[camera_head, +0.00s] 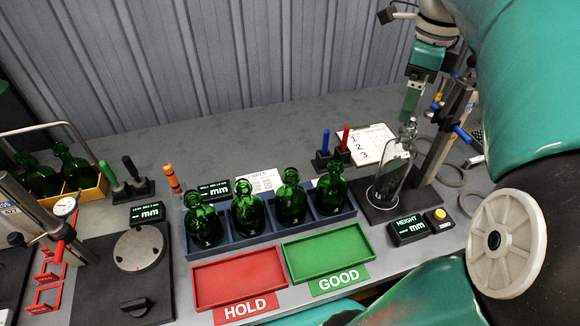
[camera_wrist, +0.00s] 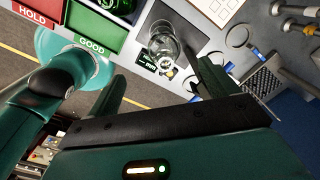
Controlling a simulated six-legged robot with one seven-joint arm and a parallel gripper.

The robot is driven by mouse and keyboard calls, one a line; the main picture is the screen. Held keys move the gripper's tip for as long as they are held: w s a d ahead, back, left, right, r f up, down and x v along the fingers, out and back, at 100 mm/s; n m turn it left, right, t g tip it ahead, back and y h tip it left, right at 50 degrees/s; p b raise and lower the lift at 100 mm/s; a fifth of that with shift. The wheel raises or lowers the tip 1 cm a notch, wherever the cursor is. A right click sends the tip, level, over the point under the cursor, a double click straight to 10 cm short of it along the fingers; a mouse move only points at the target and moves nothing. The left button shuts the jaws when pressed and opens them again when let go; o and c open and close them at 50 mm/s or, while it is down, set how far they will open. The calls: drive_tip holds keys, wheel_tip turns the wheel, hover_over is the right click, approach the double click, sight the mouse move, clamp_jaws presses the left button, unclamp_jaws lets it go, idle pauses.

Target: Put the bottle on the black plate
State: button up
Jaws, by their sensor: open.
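A clear glass bottle (camera_head: 390,178) appears to stand upright on the black plate (camera_head: 378,212) of the height gauge, on the right of the bench. In the wrist view the bottle (camera_wrist: 163,42) is seen from above, over the black plate (camera_wrist: 143,30). My gripper (camera_head: 411,103) is above the bottle's neck in the head view. In the wrist view my gripper (camera_wrist: 155,72) has its fingers spread apart, with the bottle's top beyond and between them. Nothing is held. Whether the bottle's base rests fully flat is hard to tell.
Several green bottles (camera_head: 249,212) stand in a blue rack (camera_head: 270,232). A red HOLD tray (camera_head: 238,278) and a green GOOD tray (camera_head: 328,252) are empty. The gauge column (camera_head: 446,130) rises close beside the clear bottle. A height display (camera_head: 408,230) sits in front.

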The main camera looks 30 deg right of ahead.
drive_tip(key=a+f+n+t, duration=0.2)
drive_tip(key=a+f+n, duration=0.3)
drive_tip(key=a+n, duration=0.9)
drive_tip(key=w+a+f+n+t, duration=0.1)
drive_tip(key=a+f+n+t, duration=0.2)
drive_tip(key=a+n, duration=1.2)
wheel_tip(320, 180, down, 4)
drive_tip(key=shift+w+r+n, duration=0.15)
drive_tip(key=shift+r+n, duration=0.1)
drive_tip(key=shift+n, duration=0.05)
drive_tip(key=shift+d, duration=0.1)
